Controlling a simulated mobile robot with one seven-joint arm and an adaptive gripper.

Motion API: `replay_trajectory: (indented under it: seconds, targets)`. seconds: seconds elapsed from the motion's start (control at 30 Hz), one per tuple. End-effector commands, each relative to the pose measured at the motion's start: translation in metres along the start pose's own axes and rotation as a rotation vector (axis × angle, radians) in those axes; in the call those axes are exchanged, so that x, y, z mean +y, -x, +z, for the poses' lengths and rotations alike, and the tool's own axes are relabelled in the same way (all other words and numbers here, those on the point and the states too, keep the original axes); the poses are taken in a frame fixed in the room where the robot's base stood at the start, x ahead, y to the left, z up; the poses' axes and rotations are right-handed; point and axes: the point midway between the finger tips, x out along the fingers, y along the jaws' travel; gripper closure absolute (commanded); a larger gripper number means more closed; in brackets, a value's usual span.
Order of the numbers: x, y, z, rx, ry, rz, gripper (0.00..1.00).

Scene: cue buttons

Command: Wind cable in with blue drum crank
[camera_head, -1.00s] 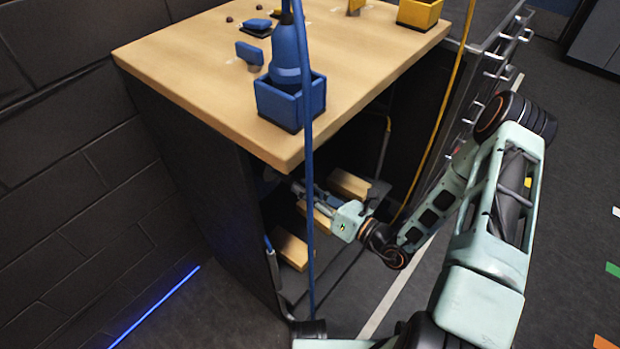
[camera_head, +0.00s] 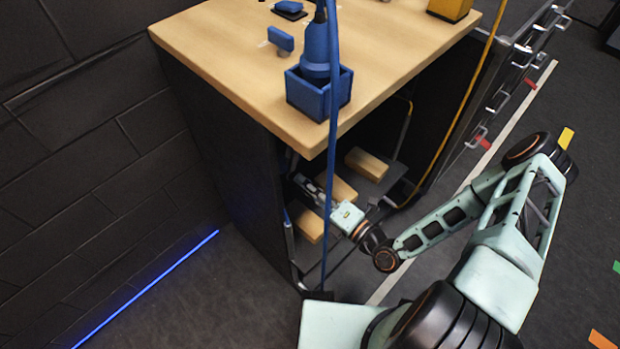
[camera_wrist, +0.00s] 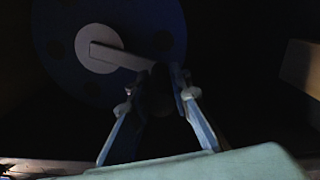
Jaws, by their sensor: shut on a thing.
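The blue drum (camera_wrist: 60,30) shows as a dark blue disc with round holes and a pale hub in the wrist view. A light crank arm (camera_wrist: 122,56) runs from the hub to the right, towards a dark knob (camera_wrist: 157,88). My gripper (camera_wrist: 158,80) is shut on this crank knob, with a finger on each side. In the head view my gripper (camera_head: 308,186) reaches under the tabletop, and its fingertips and the drum are hidden there. The blue cable (camera_head: 331,190) hangs down past the table's front corner, beside a blue tool in a blue holder (camera_head: 309,95).
The wooden tabletop (camera_head: 220,50) overhangs my gripper. Wooden blocks (camera_head: 366,163) lie inside the cabinet near my wrist. A yellow cable (camera_head: 463,115) hangs at the right. A dark wall (camera_head: 90,150) stands at the left.

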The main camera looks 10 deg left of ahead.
Motion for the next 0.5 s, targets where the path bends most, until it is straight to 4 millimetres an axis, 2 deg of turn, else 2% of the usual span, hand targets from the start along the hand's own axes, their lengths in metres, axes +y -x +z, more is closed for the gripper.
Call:
replay_trajectory:
  seconds: [0.1, 0.5]
  targets:
    - [0.0033, 0.001, -0.008, 0.01, -0.049, -0.001, 1.0]
    - [0.0051, 0.0009, -0.0121, 0.012, -0.096, -0.001, 1.0]
